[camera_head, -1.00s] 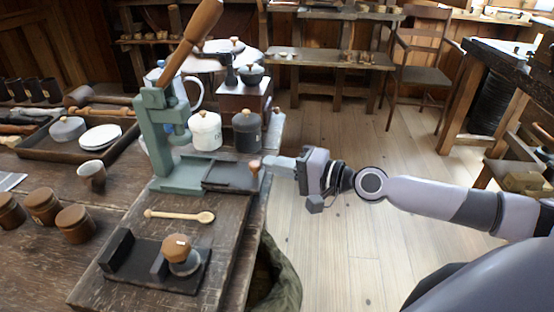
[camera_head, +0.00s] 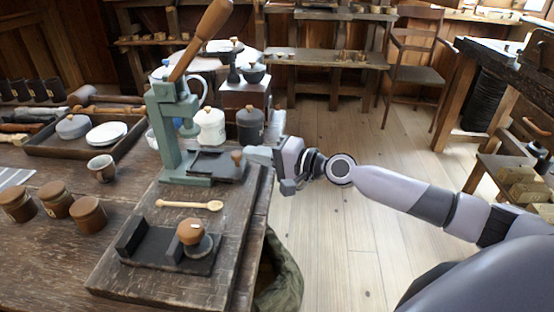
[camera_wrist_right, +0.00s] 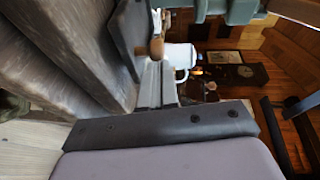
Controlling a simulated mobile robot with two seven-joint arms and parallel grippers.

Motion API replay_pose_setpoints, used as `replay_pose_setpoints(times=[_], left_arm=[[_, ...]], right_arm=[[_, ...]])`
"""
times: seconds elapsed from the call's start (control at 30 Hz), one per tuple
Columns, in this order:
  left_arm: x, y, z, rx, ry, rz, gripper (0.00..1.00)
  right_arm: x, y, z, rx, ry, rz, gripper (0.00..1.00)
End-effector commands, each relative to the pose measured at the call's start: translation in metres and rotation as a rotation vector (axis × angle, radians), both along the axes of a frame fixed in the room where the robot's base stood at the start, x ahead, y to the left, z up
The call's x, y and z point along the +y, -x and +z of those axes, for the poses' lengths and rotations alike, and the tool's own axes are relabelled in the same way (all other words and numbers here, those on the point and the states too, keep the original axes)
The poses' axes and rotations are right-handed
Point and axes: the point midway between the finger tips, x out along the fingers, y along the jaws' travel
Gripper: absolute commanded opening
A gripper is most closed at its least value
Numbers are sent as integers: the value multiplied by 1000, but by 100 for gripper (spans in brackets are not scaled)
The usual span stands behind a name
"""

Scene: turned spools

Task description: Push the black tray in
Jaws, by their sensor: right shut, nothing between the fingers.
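The black tray (camera_head: 218,166) sits at the foot of a green lever press (camera_head: 172,135), partly within its base, with its knob end outward to the right. A small wooden knob (camera_head: 237,157) stands at that end. My right gripper (camera_head: 251,154) is shut and empty, with its fingertips at the knob's outer side; contact is hard to confirm. In the right wrist view the fingers (camera_wrist_right: 158,84) point at the knob (camera_wrist_right: 157,48), with the dark tray (camera_wrist_right: 127,32) beside it. My left gripper is not in view.
The press stands on a wooden board (camera_head: 170,285). A wooden spoon (camera_head: 188,205) and a black stand (camera_head: 155,245) with a wooden-handled tamper (camera_head: 191,235) lie in front. White (camera_head: 211,126) and dark (camera_head: 250,125) canisters stand behind. Open floor lies right.

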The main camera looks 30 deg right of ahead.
Motion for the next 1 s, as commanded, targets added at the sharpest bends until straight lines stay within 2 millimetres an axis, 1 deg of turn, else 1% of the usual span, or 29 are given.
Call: replay_pose_setpoints(times=[0.03, 0.1, 0.3, 0.53, 1.0], left_arm=[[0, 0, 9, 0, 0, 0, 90], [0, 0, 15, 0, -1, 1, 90], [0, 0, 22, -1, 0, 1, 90], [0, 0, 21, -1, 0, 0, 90], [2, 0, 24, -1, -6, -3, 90]], right_arm=[[7, -6, 5, 1, -4, 2, 0], [15, -11, 5, 1, -4, 2, 0], [28, -20, 3, 1, -1, 3, 0], [31, -22, 2, -2, 0, 4, 0], [33, -22, 6, -6, -3, 5, 0]])
